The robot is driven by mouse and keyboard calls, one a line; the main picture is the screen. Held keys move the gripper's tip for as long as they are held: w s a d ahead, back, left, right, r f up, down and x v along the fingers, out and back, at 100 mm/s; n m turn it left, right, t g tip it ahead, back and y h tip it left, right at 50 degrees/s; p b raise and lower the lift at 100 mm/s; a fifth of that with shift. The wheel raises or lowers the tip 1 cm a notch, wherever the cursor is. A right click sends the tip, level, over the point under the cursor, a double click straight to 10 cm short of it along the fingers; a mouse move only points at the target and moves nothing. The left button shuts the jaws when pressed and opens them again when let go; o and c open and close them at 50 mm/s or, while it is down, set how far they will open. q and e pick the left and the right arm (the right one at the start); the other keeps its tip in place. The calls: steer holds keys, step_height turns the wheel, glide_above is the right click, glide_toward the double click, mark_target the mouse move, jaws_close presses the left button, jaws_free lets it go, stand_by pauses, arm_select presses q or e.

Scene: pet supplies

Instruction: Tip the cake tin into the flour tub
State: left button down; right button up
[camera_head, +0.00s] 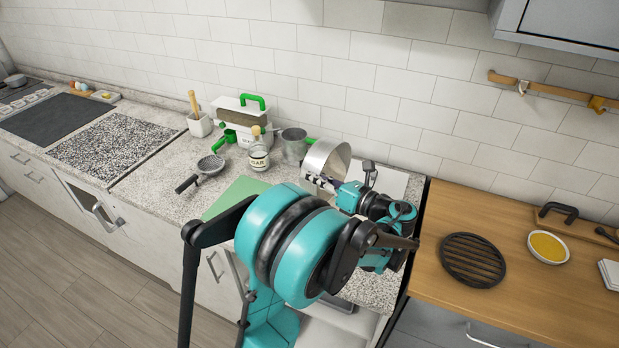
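The cake tin (325,158) is a shiny round metal tin, tilted up with its round side facing the room. My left gripper (318,182) is at its lower rim and appears shut on it, though the fingertips are small and partly hidden. A white tub with a green handle (245,133), likely the flour tub, stands at the back of the counter, left of the tin. Its label is partly hidden behind the sugar jar, and I cannot see inside it. My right gripper is not in view.
A sugar jar (258,157) and a metal pot (294,146) stand between the tub and the tin. A black trivet (472,259) and yellow-filled bowl (548,247) are on the right-hand wooden counter.

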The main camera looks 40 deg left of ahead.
arm_select(q)
steer(key=shift+d+y+b, duration=1)
steer(key=shift+d+b, duration=0.05)
steer(key=shift+b, duration=0.7)
steer(key=shift+r, duration=0.15)
steer(key=d+y+b, duration=0.1)
steer(key=b, duration=0.2)
steer(key=shift+w+d+y, duration=0.1)
steer(key=shift+d+y, duration=0.2)
steer(key=shift+d, duration=0.05)
stand_by(0.8)
